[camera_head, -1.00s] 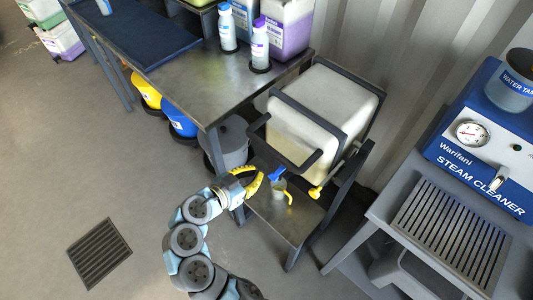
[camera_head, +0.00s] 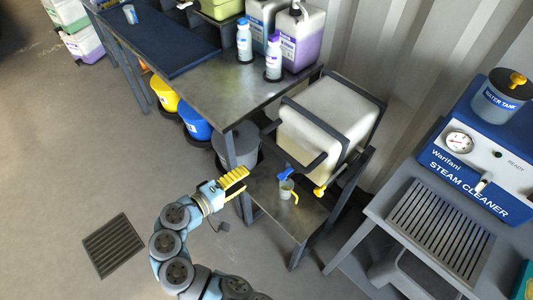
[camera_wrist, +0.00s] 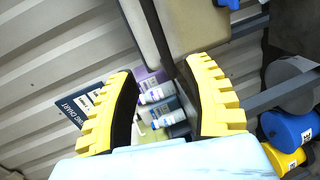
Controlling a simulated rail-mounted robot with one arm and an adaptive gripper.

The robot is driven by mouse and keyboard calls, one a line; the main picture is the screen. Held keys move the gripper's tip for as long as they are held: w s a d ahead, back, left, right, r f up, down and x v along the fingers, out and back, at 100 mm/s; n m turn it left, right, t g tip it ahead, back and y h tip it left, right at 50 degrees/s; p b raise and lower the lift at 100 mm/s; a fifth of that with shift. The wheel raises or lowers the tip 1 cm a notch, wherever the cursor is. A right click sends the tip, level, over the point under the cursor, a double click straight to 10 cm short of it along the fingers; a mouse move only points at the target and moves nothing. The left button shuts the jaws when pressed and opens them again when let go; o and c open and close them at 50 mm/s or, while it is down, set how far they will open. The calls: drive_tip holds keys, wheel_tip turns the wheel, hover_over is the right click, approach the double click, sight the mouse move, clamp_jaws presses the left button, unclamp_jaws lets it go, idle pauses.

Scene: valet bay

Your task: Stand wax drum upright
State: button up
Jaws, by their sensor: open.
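The wax drum (camera_head: 325,122), a pale boxy container in a dark grey frame, sits tilted on a low metal stand, its handle bar (camera_head: 312,160) at the front. A blue tap (camera_head: 285,174) shows at its lower front, above a small grey jug (camera_head: 286,189) with a yellow handle. My gripper (camera_head: 240,181) has yellow ribbed fingers and is left of the tap, apart from the drum. In the wrist view my gripper (camera_wrist: 165,105) is open and empty. Part of the drum (camera_wrist: 190,25) shows at the top there, beyond the fingers.
A metal workbench (camera_head: 215,90) with bottles stands behind, to the left. A grey bin (camera_head: 237,146) and a blue bucket (camera_head: 196,122) sit beneath it. The steam cleaner (camera_head: 480,150) stands right. Open floor (camera_head: 90,170) and a drain grate (camera_head: 113,246) lie left.

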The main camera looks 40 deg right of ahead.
sight(282, 152)
drive_tip(key=shift+n, duration=0.4)
drive_tip(key=b+x, duration=0.1)
drive_tip(key=x, duration=0.4)
drive_tip(key=b+x, duration=0.2)
drive_tip(key=x, duration=0.4)
drive_tip(key=b+x, duration=0.2)
drive_tip(key=x, duration=0.4)
drive_tip(key=shift+d+r, duration=0.1)
drive_tip(key=shift+r, duration=0.2)
clamp_jaws()
